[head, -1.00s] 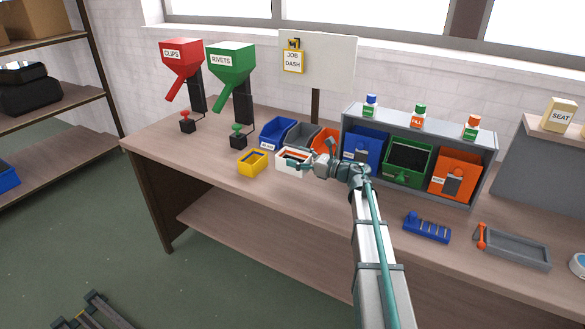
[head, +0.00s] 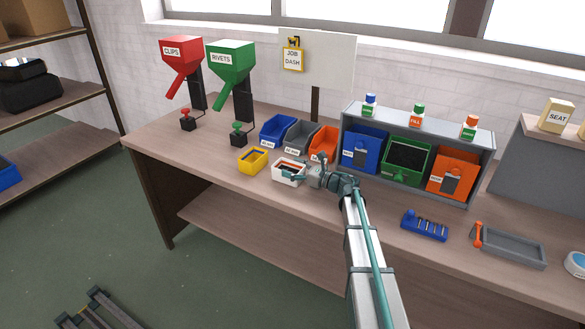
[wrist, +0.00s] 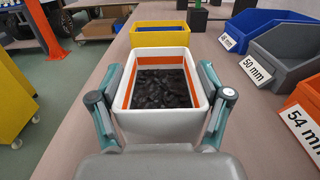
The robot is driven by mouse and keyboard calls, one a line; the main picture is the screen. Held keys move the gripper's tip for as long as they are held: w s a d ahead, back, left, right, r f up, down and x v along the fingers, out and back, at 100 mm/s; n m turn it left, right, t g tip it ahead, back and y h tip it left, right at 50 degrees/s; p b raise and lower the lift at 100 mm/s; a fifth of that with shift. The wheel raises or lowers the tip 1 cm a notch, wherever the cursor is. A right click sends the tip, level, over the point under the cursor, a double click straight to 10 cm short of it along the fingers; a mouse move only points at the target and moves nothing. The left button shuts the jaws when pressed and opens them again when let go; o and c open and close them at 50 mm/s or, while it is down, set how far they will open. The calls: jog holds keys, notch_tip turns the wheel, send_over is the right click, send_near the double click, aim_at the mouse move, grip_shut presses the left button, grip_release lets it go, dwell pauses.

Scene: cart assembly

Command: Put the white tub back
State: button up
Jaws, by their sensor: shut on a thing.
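The white tub (head: 288,179) is on the near side of the bench, just right of the yellow tub, in the head view. In the wrist view the white tub (wrist: 160,124) fills the middle, upright, with an orange band inside its rim and dark small pieces in it. My gripper (wrist: 160,98) is shut on the tub, one finger against its left side and one against its right. In the head view my gripper (head: 291,174) reaches the tub from the right. I cannot tell whether the tub's base touches the bench.
The yellow tub (wrist: 160,38) stands just beyond the white tub. A blue bin (head: 274,131), a grey bin (head: 296,138) and an orange bin (head: 323,146) stand behind. A grey rack (head: 417,126) with bins is to the right. Bare bench top (head: 215,160) lies left of the yellow tub.

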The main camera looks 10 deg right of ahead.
jog(key=shift+f, duration=0.2)
jog(key=o, duration=1.5)
jog(key=shift+r, duration=0.3)
jog(key=b+v, duration=0.3)
jog(key=v, duration=0.9)
